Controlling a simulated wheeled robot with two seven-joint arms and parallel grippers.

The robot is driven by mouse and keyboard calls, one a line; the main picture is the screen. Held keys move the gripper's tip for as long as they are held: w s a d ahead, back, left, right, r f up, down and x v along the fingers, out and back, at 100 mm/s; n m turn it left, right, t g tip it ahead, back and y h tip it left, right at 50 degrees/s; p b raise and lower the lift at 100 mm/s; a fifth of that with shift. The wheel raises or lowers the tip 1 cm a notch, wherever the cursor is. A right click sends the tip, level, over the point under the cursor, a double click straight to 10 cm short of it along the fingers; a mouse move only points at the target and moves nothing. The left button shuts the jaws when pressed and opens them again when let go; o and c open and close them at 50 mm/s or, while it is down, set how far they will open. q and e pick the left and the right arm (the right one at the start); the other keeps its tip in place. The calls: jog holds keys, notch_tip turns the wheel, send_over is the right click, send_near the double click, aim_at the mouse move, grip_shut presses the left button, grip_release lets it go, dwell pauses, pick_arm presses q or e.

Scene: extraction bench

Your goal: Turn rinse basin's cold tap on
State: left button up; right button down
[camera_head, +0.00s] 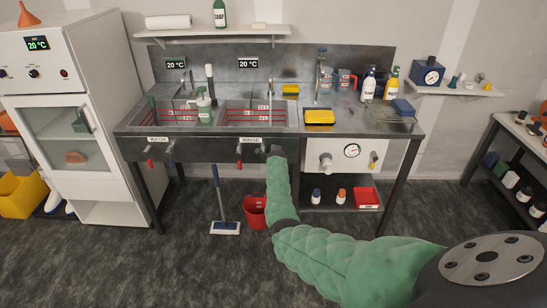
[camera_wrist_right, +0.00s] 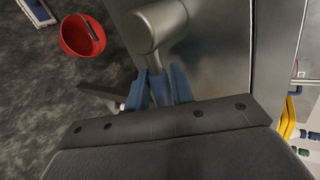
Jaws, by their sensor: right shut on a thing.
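A red-handled tap (camera_head: 238,163) hangs left of that label. The cold tap is hidden behind my right gripper (camera_head: 276,151) in the head view. In the right wrist view its grey metal body (camera_wrist_right: 160,27) and blue lever (camera_wrist_right: 160,92) show. My right gripper's two blue fingers (camera_wrist_right: 160,80) are shut on the lever, one on each side. My left gripper is not in view.
A red bucket (camera_head: 255,211) and a mop (camera_head: 222,205) stand on the floor below the bench. The wash basin (camera_head: 172,115) is to the left. A white panel with a gauge (camera_head: 352,151) is to the right of my right arm.

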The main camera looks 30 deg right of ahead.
jog(key=c, duration=1.3)
grip_release()
jog(key=shift+o, duration=0.2)
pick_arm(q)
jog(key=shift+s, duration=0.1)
pick_arm(e)
jog(key=shift+s+a+r, duration=0.2)
jog(key=shift+s+a, duration=0.05)
jog(key=shift+s, duration=0.15)
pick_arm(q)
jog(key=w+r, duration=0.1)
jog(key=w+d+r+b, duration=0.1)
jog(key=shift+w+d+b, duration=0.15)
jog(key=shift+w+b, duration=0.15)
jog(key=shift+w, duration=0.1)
pick_arm(e)
jog(key=v, duration=0.6)
jog(key=shift+s+r, duration=0.25)
jog(key=shift+s, duration=0.05)
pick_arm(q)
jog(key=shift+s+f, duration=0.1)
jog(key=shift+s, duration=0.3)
pick_arm(e)
jog(key=shift+a, duration=0.1)
